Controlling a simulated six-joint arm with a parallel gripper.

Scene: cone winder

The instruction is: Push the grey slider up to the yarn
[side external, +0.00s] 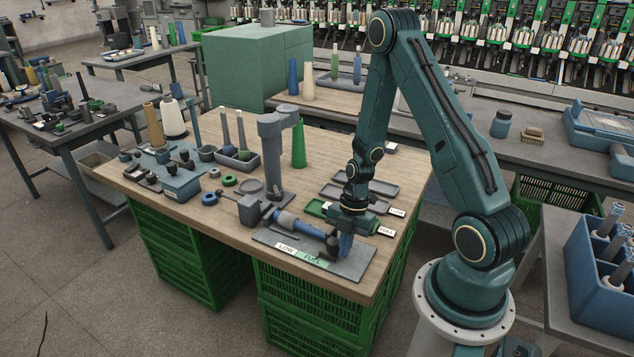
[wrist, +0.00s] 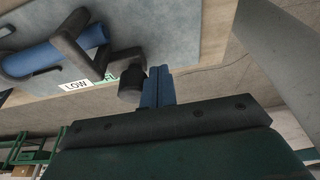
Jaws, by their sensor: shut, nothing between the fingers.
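I cannot tell whether slider and yarn touch. My gripper (side external: 345,252) is shut and empty, with blue fingertips (wrist: 158,84) low over the plate, next to the slider's outer side.
A grey stand (side external: 273,150) rises behind the yarn. Dark small parts and a blue box (side external: 181,184) are at the left. The table's front edge is close to the plate.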

